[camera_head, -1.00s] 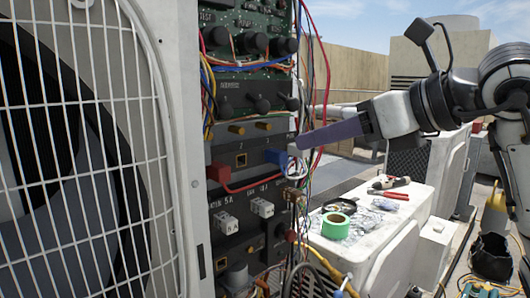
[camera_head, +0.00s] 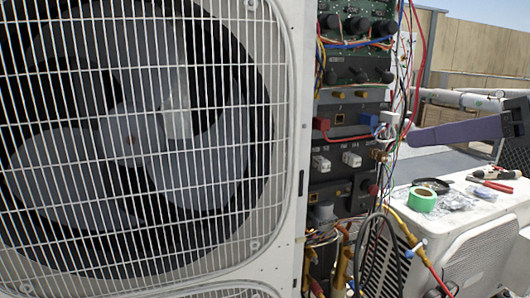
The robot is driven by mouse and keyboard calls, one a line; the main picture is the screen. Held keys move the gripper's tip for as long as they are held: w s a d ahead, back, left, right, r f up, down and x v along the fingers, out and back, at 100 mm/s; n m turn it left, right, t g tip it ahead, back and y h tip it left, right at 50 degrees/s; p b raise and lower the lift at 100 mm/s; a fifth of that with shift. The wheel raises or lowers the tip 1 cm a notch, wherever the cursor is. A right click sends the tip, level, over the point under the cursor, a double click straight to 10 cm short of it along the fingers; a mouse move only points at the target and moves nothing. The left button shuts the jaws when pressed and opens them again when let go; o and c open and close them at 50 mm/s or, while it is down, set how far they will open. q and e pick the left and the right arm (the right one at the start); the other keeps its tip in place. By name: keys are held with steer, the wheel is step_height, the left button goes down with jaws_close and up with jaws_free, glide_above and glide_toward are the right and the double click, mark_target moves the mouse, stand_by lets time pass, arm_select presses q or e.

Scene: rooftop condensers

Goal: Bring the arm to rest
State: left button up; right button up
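My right gripper (camera_head: 418,138) comes in from the right edge, its purple finger pointing left. Its tip is near the hanging wires at the right side of the open electrical panel (camera_head: 345,175). I cannot tell whether it touches them. The fingers show side-on as one purple shape, so their opening is hidden, and no held thing shows. Most of the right arm is outside the picture. My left gripper is not in view.
A large condenser with a white fan grille (camera_head: 140,140) fills the left. A white unit (camera_head: 490,215) at the right carries green tape (camera_head: 422,200), red-handled pliers (camera_head: 493,187) and small bags. Loose cables hang below the panel. Pipes (camera_head: 460,98) run behind.

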steer(key=s+a+f+m+g+y+p, duration=0.1)
steer(key=a+f+g+y, duration=0.25)
steer(key=a+y, duration=0.35)
steer(key=s+a+f+m+g+y, duration=0.1)
steer(key=a+f+g+y, duration=0.3)
steer(key=a, duration=0.5)
steer(key=w+d+f+m+t+h+p, duration=0.1)
steer(key=d+f+m+t+h, duration=0.3)
steer(key=f+m, duration=0.55)
steer(key=w+d+f+m+t+h, duration=0.2)
steer(key=f+m+t+h, duration=0.25)
steer(key=f+m, duration=0.45)
steer(key=w+d+f+m+t+h+p, duration=0.1)
steer(key=d+f+m+t+h, duration=0.3)
steer(key=f+m, duration=0.55)
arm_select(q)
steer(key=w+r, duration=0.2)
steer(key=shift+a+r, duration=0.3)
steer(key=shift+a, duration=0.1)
arm_select(e)
steer(key=s+a+f+m+g+h, duration=0.2)
steer(key=s+f+m+g, duration=0.6)
steer(key=s+f, duration=1.1)
step_height(320, 180, down, 4)
steer(key=shift+s+a+r+m, duration=0.15)
steer(key=shift+a+m, duration=0.15)
steer(key=shift+a, duration=0.25)
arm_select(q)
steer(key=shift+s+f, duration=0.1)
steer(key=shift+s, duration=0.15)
